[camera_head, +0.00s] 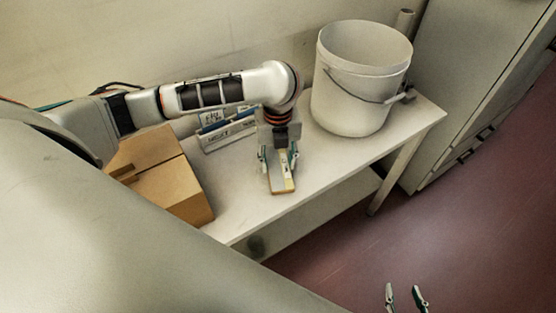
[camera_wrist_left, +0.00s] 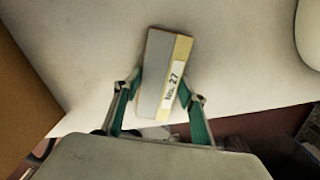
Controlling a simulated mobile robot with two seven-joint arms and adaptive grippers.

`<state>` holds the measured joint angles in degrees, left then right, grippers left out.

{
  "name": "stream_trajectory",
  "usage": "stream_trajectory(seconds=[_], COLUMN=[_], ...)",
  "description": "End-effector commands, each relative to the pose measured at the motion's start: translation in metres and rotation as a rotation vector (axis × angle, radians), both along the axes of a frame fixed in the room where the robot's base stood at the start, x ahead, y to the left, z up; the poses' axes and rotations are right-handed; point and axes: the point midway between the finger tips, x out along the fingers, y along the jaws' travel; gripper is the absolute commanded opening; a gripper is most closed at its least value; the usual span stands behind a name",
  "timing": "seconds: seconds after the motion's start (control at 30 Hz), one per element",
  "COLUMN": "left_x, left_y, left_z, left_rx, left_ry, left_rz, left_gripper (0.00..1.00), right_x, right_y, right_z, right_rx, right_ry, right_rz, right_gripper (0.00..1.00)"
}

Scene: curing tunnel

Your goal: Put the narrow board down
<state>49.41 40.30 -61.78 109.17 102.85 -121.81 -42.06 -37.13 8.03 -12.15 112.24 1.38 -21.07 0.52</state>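The narrow board (camera_head: 282,183) is a slim piece with a grey strip and a pale yellow strip. It lies nearly flat at the table, and whether it touches the top cannot be told. My right gripper (camera_head: 405,297) is open and empty over the floor at the bottom edge.
The white table (camera_head: 330,165) has clear room right of the board. A white bucket (camera_head: 350,103) stands at the back right. A cardboard box (camera_head: 165,178) is at the left. A labelled holder (camera_head: 229,133) stands behind. A grey cabinet (camera_head: 455,90) is beyond the table.

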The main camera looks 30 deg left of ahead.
Motion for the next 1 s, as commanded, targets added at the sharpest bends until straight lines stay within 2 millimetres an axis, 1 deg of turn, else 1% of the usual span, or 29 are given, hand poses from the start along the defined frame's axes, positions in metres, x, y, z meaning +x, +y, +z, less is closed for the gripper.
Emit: stream_trajectory(seconds=[0.03,0.07,0.37,0.47,0.57,0.8,1.0], left_x=[0.0,0.0,0.0,0.0,0.001,0.002,0.001], left_y=[0.0,0.0,0.0,0.0,0.0,0.0,0.001], left_z=[0.0,0.0,0.0,0.004,0.017,0.066,0.102], left_rx=[0.0,0.0,0.0,0.0,0.002,0.002,0.002], left_ry=[0.0,0.0,0.0,0.0,-0.004,-0.006,-0.004], left_rz=[0.0,0.0,0.0,-0.001,-0.001,-0.001,0.0], left_gripper=[0.54,0.58,0.58,0.58,0.58,0.58,0.58], right_x=[0.0,0.001,0.001,0.001,0.002,0.003,0.004], right_y=[0.0,0.0,0.0,0.0,0.0,0.0,0.0], right_z=[0.001,0.001,0.003,0.002,0.007,0.026,0.036], right_rx=[0.001,0.001,0.001,0.001,0.001,0.001,0.001], right_ry=[-0.002,-0.002,-0.006,-0.006,-0.005,-0.01,-0.012], right_rz=[0.0,0.0,0.0,0.0,0.0,0.0,-0.001], right_gripper=[0.4,0.4,0.4,0.4,0.4,0.4,0.4])
